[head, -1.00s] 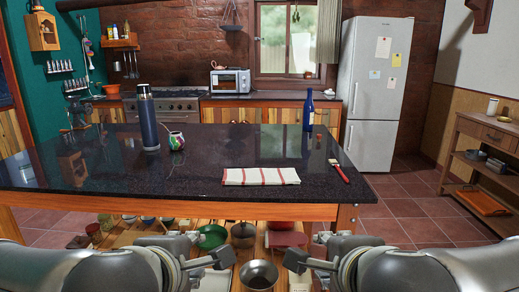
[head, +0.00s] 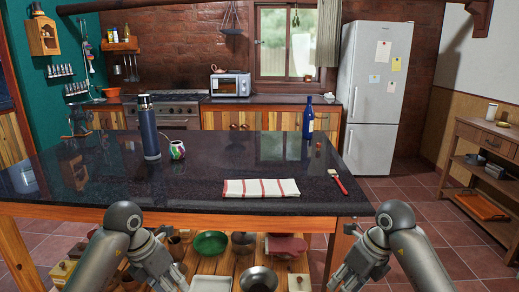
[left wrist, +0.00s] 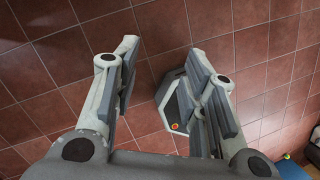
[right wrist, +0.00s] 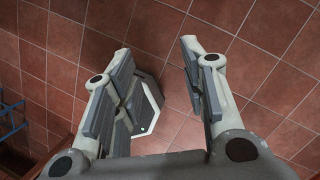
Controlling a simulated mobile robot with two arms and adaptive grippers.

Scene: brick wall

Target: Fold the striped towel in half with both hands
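The white towel with red stripes (head: 261,188) lies flat near the front edge of the dark counter (head: 130,190) in the head view. My left gripper (head: 172,285) hangs low in front of the counter, below its top and left of the towel. In the left wrist view it (left wrist: 160,95) is open and empty above the floor. My right gripper (head: 345,284) hangs low at the right, also below the counter top. In the right wrist view it (right wrist: 160,85) is open and empty. Neither touches the towel, which shows in neither wrist view.
A red-handled brush (head: 338,181) lies right of the towel. Bowls, including a green one (head: 210,243), sit on the shelf below. The counter around the towel's left is clear.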

